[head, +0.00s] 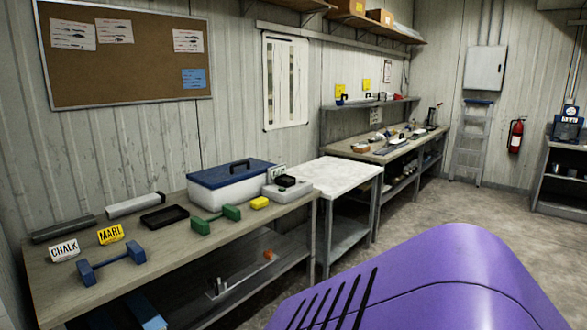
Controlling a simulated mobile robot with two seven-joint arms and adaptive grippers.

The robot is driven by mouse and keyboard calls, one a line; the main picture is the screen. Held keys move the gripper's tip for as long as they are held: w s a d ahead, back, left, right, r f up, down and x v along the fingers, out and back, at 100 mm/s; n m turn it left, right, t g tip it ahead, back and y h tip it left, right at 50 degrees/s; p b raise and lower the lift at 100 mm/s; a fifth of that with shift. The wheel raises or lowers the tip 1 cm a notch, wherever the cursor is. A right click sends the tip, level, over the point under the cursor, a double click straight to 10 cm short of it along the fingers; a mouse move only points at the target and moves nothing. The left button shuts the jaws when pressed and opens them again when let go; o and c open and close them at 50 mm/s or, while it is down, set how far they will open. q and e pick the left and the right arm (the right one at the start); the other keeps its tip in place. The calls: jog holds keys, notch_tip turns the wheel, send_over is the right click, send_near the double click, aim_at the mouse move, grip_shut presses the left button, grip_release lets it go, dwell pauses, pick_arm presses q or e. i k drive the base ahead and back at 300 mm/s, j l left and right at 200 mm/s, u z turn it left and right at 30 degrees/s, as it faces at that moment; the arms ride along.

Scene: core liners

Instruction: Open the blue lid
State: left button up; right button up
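The blue lid (215,176) lies flat and shut on a white box (232,193), with a dark handle (240,165) on top. The box stands toward the back right part of the wooden workbench along the wall. Neither of my grippers shows in the head view. The box's far sides are hidden.
The bench (75,293) also holds a green dumbbell-shaped object (214,220), a blue one (110,263), a black tray (164,217), a yellow block (259,203), CHALK (64,251) and MARL (110,235) signs. A pale table (340,176) adjoins it.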

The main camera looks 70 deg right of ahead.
aim_at(212, 179)
jog(key=l+z, duration=0.15)
jog(key=z, duration=1.85)
jog(key=i+l, duration=0.15)
jog(key=i, duration=0.25)
jog(key=i+l, duration=0.2)
jog(key=i, duration=0.2)
jog(key=i+l, duration=0.15)
jog(key=i, duration=0.25)
jog(key=u, duration=0.05)
